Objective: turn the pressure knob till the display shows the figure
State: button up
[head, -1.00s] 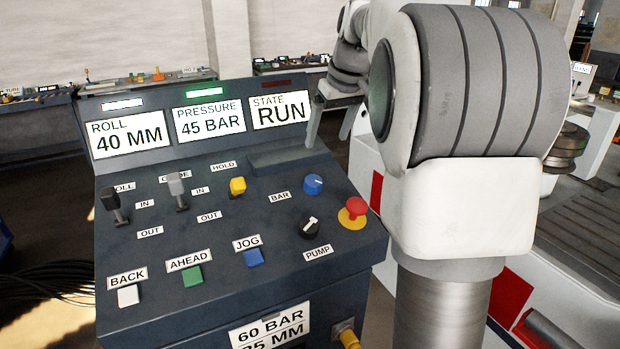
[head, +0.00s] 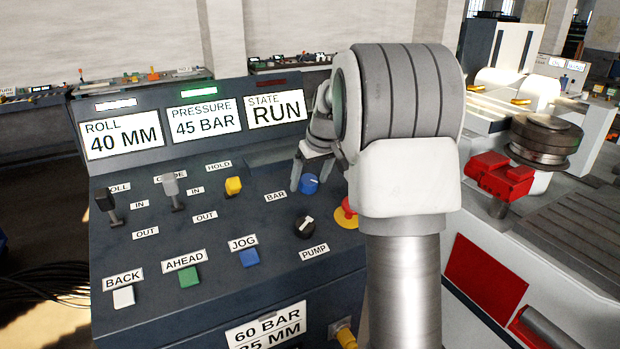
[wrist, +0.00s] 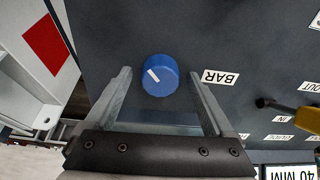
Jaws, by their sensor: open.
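The blue pressure knob (head: 310,184), labelled BAR, sits on the sloping panel at the right. In the wrist view the blue knob (wrist: 160,75) has a white pointer line and lies just beyond and between the fingertips. My gripper (head: 312,183) is open around the knob's near space, with no visible contact; its fingers also show in the wrist view (wrist: 160,76). The pressure display (head: 207,120) reads 45 BAR with a green lamp lit above it. A plate on the panel's front (head: 267,328) reads 60 BAR; its second line is partly cut off.
A black PUMP knob (head: 304,226) and a red stop button (head: 345,213), partly hidden by my arm, are close to the blue knob. A yellow HOLD switch (head: 233,186) and levers stand to the left. BACK, AHEAD and JOG buttons line the front.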

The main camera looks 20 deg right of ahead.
jog(key=shift+c, duration=0.3)
jog(key=c, duration=1.3)
jog(key=m+p, duration=0.1)
jog(key=m, duration=0.4)
jog(key=shift+a+r+m+h, duration=0.1)
jog(key=shift+r+m+h, duration=0.05)
jog(key=shift+m+h, duration=0.15)
jog(key=m+p, duration=0.2)
jog(key=m, duration=0.4)
jog(key=shift+m, duration=0.3)
jog(key=o, duration=1.4)
jog(key=shift+h, duration=0.3)
jog(key=shift+c, duration=0.2)
